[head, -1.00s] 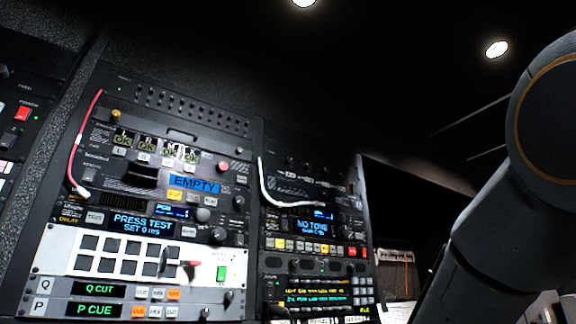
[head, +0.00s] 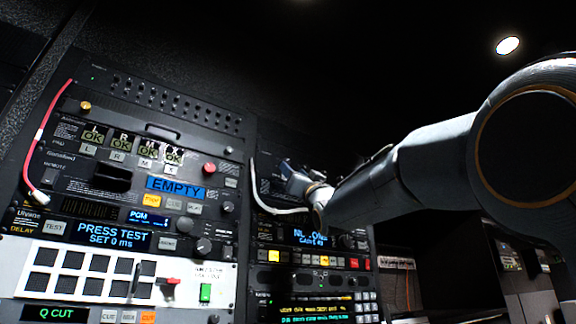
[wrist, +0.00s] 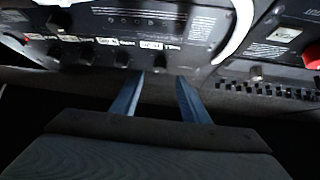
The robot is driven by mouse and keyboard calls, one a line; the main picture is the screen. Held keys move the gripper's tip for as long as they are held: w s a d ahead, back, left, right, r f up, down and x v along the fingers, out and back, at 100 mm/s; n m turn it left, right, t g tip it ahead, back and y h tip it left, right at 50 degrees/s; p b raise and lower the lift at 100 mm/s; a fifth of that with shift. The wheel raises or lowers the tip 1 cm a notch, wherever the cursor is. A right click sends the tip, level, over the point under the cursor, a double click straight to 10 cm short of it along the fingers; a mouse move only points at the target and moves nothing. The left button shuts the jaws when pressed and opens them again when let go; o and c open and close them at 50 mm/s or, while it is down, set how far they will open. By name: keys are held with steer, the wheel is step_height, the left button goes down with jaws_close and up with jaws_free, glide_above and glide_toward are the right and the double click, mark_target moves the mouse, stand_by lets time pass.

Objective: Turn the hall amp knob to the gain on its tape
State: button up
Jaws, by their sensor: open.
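In the wrist view a row of small dark knobs (wrist: 85,54) sits along a black panel (wrist: 190,22). White tape strips (wrist: 97,41) with dark writing lie beside them. The writing is too small to read, so I cannot tell which knob is the hall amp. My gripper (wrist: 159,80) is open and empty, its two blue-grey fingers pointing at the panel near the right end of the row. In the head view my gripper (head: 300,178) is in front of the upper right rack and hides part of that panel, including the knobs.
A white cable (wrist: 237,28) loops close to the right of my fingers; it also shows in the head view (head: 268,205). The left rack holds an "EMPTY" display (head: 175,188), a red button (head: 209,168) and a red cable (head: 42,140). Dark open space lies above the racks.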

steer(key=p+x, duration=0.4)
steer(key=x, duration=0.2)
steer(key=shift+w+a+r, duration=0.15)
steer(key=shift+w+r, duration=0.1)
jaws_close()
steer(key=shift+f+m+h+b, duration=0.1)
steer(key=shift+m+h+b, duration=0.25)
steer(key=shift+m+h, duration=0.4)
steer(key=shift+s+a+r+m+h+p, duration=0.15)
steer(key=shift+m+h+p, duration=0.15)
steer(key=shift+m+h, duration=1.75)
steer(key=shift+s+a+r+m+h+p, duration=0.15)
steer(key=shift+m+h+p, duration=0.2)
steer(key=shift+m+h, duration=1.65)
steer(key=shift+s+a+r+m+h+p, duration=0.15)
steer(key=shift+m+h+p, duration=0.15)
steer(key=shift+m+h, duration=1.7)
steer(key=shift+w+m+g+y, duration=0.1)
steer(key=shift+m+g+y, duration=0.2)
steer(key=shift+m, duration=0.5)
